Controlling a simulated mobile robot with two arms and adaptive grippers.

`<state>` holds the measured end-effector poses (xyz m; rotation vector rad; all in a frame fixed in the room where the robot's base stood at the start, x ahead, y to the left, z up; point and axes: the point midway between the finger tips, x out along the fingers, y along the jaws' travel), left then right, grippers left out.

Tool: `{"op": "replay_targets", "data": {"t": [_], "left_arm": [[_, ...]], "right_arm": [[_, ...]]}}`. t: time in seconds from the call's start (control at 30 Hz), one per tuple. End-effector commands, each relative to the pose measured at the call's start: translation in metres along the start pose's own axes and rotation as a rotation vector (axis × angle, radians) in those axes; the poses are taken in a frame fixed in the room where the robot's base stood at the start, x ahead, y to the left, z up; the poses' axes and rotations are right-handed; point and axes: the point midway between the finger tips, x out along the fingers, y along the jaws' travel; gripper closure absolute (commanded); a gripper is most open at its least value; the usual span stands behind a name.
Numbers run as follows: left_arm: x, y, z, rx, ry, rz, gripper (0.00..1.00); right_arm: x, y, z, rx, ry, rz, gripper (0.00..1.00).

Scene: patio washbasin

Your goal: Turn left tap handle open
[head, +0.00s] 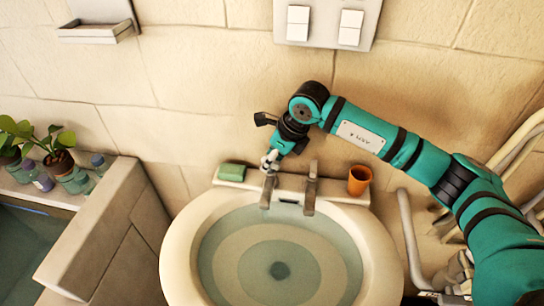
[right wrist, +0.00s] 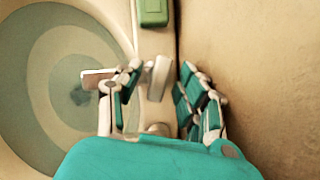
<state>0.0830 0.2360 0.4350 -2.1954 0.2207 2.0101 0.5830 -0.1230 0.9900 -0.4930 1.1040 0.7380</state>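The washbasin tap has a left tap handle (head: 268,192), a right tap handle (head: 311,188) and a short dark spout (head: 289,202) between them. Both handles point toward the bowl. My right gripper (head: 271,160) is at the wall-side end of the left handle, above the basin's back ledge. In the right wrist view its two fingers (right wrist: 160,98) are spread apart. A pale upright piece (right wrist: 158,76) shows between them, and a metal lever (right wrist: 97,77) sticks out past the left finger over the bowl. Contact cannot be told. My left gripper is not in view.
The basin (head: 180,262) holds water. A green soap bar (head: 232,172) lies left of the tap and an orange cup (head: 359,181) stands right of it. The wall is close behind my gripper. Potted plants and bottles (head: 41,180) stand at the left.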

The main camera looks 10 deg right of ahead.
Motion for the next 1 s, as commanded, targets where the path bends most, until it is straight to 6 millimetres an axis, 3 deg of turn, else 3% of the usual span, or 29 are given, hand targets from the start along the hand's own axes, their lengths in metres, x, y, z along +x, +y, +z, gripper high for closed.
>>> {"op": "replay_targets", "data": {"t": [0.1, 0.4, 0.63, 1.0], "left_arm": [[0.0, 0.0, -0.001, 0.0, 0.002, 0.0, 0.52], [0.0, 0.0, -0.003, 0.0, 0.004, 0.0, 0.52], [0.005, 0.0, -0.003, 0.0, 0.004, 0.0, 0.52], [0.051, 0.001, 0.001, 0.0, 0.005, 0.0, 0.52]], "right_arm": [[0.0, 0.0, 0.0, 0.0, 0.0, 0.0, 0.61], [0.0, 0.0, 0.0, 0.0, 0.0, 0.0, 1.0], [0.001, -0.001, -0.001, -0.012, 0.0, 0.005, 1.0], [0.003, -0.002, -0.001, -0.286, 0.0, 0.116, 1.0]]}}
